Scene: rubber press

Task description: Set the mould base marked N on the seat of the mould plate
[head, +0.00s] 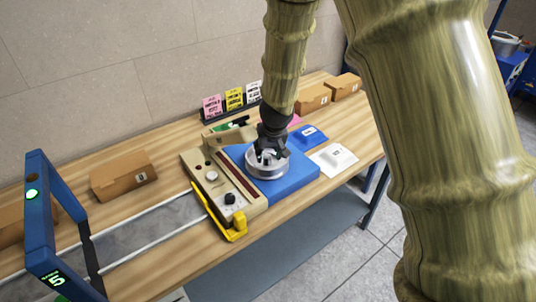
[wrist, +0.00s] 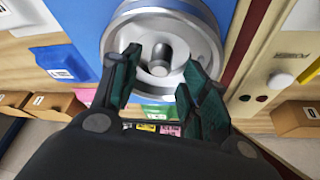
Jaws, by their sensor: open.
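A round silver metal part (head: 252,168) with a raised rim and a central post sits on a blue plate (head: 292,182) beside a beige control panel. It fills the upper middle of the wrist view (wrist: 203,35). I take it for the mould base on the mould plate, but no N shows, and the seat beneath it is hidden. My gripper (head: 268,156) is directly above it, pointing down. In the wrist view my gripper (wrist: 160,62) has its two dark green fingers apart, one on each side of the post. I cannot tell whether they touch the part.
The beige panel (head: 212,186) has knobs and a yellow bracket (head: 236,228). Cardboard boxes (head: 124,175) and coloured labels (head: 234,98) stand around. A blue frame (head: 40,215) straddles the belt at left.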

